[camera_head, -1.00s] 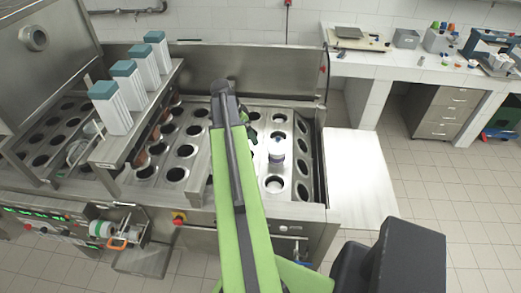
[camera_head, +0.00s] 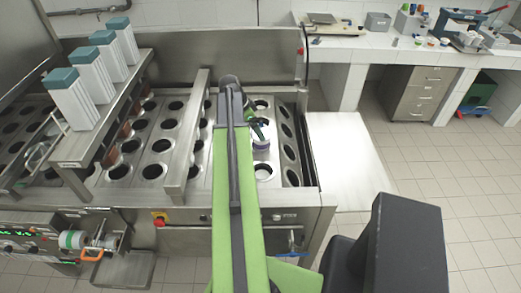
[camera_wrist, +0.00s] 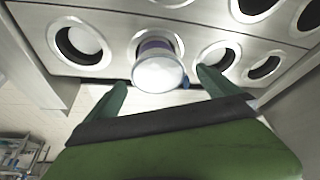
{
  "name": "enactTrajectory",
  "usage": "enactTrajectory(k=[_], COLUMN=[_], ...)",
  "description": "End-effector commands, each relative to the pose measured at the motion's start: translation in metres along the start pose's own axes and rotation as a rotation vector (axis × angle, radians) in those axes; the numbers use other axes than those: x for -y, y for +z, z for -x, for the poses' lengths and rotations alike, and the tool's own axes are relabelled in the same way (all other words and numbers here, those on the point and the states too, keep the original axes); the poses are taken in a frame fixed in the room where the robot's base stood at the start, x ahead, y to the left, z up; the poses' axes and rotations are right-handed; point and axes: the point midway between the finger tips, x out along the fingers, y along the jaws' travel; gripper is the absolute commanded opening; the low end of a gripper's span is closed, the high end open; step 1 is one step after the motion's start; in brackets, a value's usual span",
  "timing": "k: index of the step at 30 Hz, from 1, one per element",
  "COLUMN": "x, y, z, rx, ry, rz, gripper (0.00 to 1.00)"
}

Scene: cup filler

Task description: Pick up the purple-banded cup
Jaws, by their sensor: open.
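The purple-banded cup (camera_wrist: 158,68) is white with a purple band near its far end. In the wrist view it sits at a hole of the metal plate, ahead of and between the two spread fingers of my gripper (camera_wrist: 163,92). The fingers are open, and I see no contact with the cup. In the head view the cup (camera_head: 261,146) stands at the right row of holes, just below my gripper (camera_head: 257,128), which partly covers it.
The steel filling machine (camera_head: 145,185) has rows of round holes. A metal rail (camera_head: 188,140) runs left of my arm. White-and-teal stacks (camera_head: 95,70) stand on a raised shelf at left. A white side table (camera_head: 345,160) is clear at right.

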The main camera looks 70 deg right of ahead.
Motion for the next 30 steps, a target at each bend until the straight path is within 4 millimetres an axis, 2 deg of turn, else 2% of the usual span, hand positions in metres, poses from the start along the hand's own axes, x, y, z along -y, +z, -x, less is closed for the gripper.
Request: enactTrajectory(k=[1, 5, 8, 16, 23, 30], x=[0.0, 0.0, -0.001, -0.003, -0.003, -0.003], y=[0.002, 0.0, 0.001, -0.001, -0.003, -0.003], z=[-0.01, -0.008, -0.015, -0.06, -0.059, -0.058], rx=[0.0, 0.0, 0.0, 0.0, 0.0, 0.0], ry=[0.0, 0.0, 0.0, 0.0, -0.001, -0.001], rz=[0.0, 0.001, 0.001, 0.001, 0.002, 0.003], gripper=[1.0, 1.0, 1.0, 1.0, 1.0, 0.71])
